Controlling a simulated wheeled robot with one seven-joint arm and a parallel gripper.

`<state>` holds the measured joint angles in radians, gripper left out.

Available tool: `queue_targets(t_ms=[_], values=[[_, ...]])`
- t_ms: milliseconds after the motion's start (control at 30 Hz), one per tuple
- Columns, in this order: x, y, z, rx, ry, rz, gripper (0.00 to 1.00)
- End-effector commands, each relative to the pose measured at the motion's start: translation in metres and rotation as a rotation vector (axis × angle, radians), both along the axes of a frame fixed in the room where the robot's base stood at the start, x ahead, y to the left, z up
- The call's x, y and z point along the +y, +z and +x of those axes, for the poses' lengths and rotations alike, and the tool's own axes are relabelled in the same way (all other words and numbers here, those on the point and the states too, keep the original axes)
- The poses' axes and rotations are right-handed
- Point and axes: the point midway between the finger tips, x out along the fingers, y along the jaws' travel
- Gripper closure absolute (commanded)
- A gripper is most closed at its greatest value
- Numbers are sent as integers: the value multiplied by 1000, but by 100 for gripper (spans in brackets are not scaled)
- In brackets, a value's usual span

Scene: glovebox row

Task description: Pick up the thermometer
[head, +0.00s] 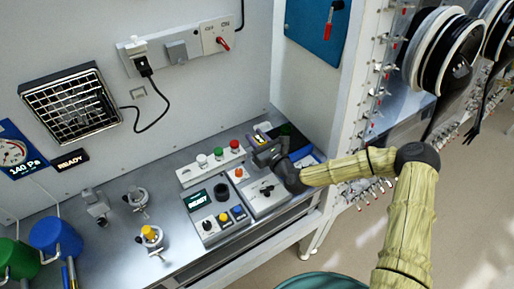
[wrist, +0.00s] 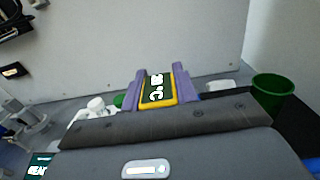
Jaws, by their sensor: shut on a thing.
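The thermometer (wrist: 158,92) is a small yellow-edged device with a dark face marked "°C". In the wrist view it sits between the two purple fingers of my gripper (wrist: 159,80), which are shut on its sides. In the head view my gripper (head: 262,138) is over the back right of the bench, with a bit of the yellow thermometer showing at its tip. Its lower part is hidden by my gripper's body, and I cannot tell whether it touches the bench.
Below and left of my gripper are a strip with white, green and red knobs (head: 211,167) and a control box (head: 220,223). A green cup (wrist: 276,95) stands to the right in the wrist view. The cabinet's side post (head: 352,110) stands right of my gripper.

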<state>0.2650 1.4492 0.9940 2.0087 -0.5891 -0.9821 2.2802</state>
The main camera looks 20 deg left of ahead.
Motion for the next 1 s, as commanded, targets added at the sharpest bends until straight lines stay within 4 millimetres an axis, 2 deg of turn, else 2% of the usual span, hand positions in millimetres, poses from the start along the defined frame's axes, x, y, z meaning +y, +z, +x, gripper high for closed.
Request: queue_targets(t_ms=[100, 300, 1000], values=[[0, 22, 0, -3, 1, 1, 99], [0, 47, 0, 0, 1, 0, 99], [1, 50, 0, 1, 1, 0, 99]])
